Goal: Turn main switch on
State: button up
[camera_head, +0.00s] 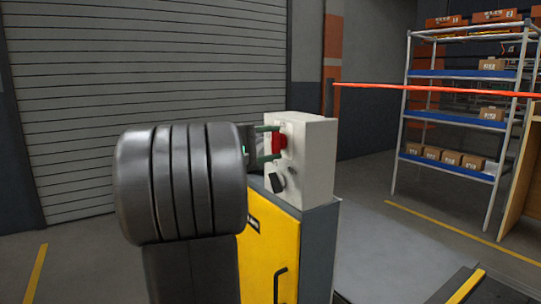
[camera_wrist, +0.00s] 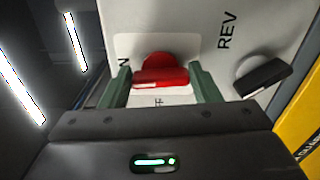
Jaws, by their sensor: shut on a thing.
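The main switch is a red rotary knob (camera_head: 279,141) on the front of a light grey control box (camera_head: 312,150). In the wrist view the red knob (camera_wrist: 160,77) sits on a white label plate, with its handle lying crosswise in the picture. Parts of lettering show, an "N" at the left and an "F" below. My gripper (camera_head: 272,143) reaches the box from the left. Its two green fingers, also in the wrist view (camera_wrist: 162,86), are shut on the red knob, one at each end of the handle. The fingers partly hide the label.
A black selector knob (camera_head: 276,183) sits lower on the box; it shows near "REV" in the wrist view (camera_wrist: 264,76). The box stands on a yellow and grey cabinet (camera_head: 318,245). A shelf rack (camera_head: 463,73) stands at the right, behind a red-orange bar (camera_head: 430,88).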

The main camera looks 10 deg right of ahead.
jog(key=shift+f+m+b, duration=0.1)
jog(key=shift+m+b, duration=0.4)
jog(key=shift+m, duration=0.1)
jog(key=o, duration=1)
jog(key=p+v, duration=0.3)
jog(key=v, duration=1)
jog(key=shift+s+a, duration=0.1)
jog(key=shift+a, duration=0.3)
jog(key=b+x, duration=0.3)
jog(key=x, duration=1)
jog(key=shift+d, duration=0.4)
